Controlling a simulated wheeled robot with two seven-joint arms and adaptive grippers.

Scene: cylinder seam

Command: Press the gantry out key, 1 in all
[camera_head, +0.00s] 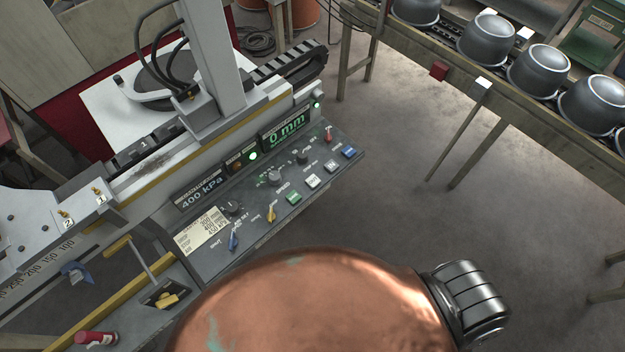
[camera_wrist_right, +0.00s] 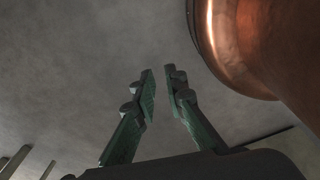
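The control panel (camera_head: 255,218) runs slantwise along the front of the machine in the head view. Its row of keys holds a green key (camera_head: 293,197), a white key (camera_head: 314,181), a paler grey key (camera_head: 332,166) and a blue key (camera_head: 349,151). Their lettering is too small to read surely, so I cannot tell which is the gantry out key. A display (camera_head: 285,132) above reads 0 mm. My right gripper (camera_wrist_right: 159,78) shows only in the wrist view, its green-padded fingers apart and empty over bare floor. My left gripper is out of sight.
A gauge reading 400 kPa (camera_head: 202,190) is at the left. A conveyor (camera_head: 455,75) with several metal vessels stands at upper right. Floor (camera_head: 400,190) between is clear.

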